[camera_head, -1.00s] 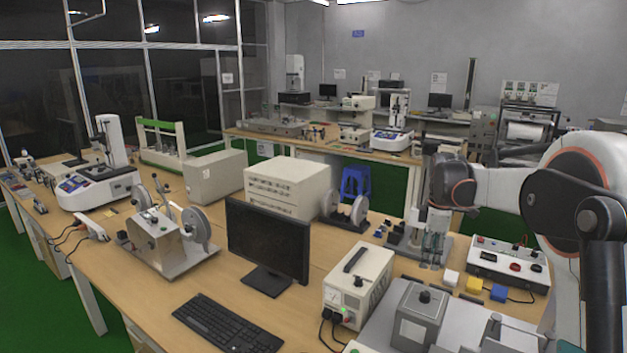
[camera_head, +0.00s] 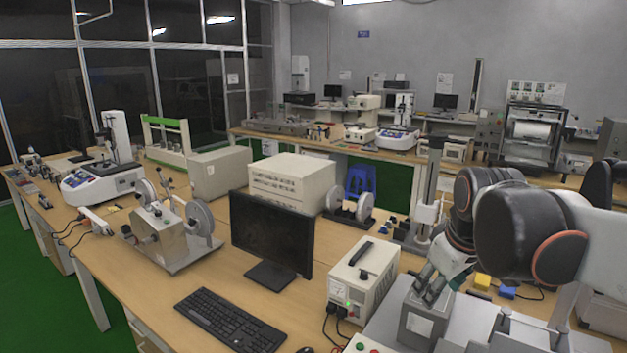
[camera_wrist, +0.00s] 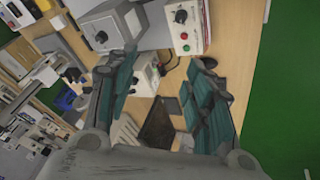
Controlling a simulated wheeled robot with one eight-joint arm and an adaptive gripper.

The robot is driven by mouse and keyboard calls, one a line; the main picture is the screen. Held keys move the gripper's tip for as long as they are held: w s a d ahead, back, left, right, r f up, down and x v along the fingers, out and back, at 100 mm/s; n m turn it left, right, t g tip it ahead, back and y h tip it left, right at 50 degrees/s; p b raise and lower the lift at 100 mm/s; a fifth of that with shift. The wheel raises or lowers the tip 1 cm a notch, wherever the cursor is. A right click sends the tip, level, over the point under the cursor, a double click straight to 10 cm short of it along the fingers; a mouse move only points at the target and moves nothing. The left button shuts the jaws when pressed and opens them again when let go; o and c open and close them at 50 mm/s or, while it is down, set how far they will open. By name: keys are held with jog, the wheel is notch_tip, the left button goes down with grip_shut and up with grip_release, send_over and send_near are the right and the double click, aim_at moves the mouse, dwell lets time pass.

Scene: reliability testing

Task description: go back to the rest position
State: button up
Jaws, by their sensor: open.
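My gripper (camera_head: 432,288) is at the lower right in the head view, just above or in front of the grey box (camera_head: 421,318) with a pale label. I cannot tell whether it touches the box. In the wrist view its two teal-padded fingers (camera_wrist: 160,98) are spread apart with nothing between them. Through the gap show a white instrument (camera_wrist: 148,72) and a dark flat shape (camera_wrist: 160,122). My arm bends in from the right in the head view and hides part of the bench.
A white power supply (camera_head: 362,278) stands left of my gripper, with a monitor (camera_head: 270,238) and a keyboard (camera_head: 230,322) further left. A yellow block (camera_head: 482,281) and a blue block (camera_head: 507,292) lie to the right. A thin stand (camera_head: 430,195) rises behind my arm.

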jog(key=s+a+f+m+t+b, duration=0.2)
jog(key=s+f+m, duration=0.3)
jog(key=s+f, duration=0.4)
jog(key=s+a, duration=0.1)
jog(key=s, duration=0.4)
jog(key=shift+s+a+m+t+b, duration=0.25)
jog(key=shift+m+t+b, duration=0.05)
jog(key=shift+b, duration=0.05)
dwell(1.0)
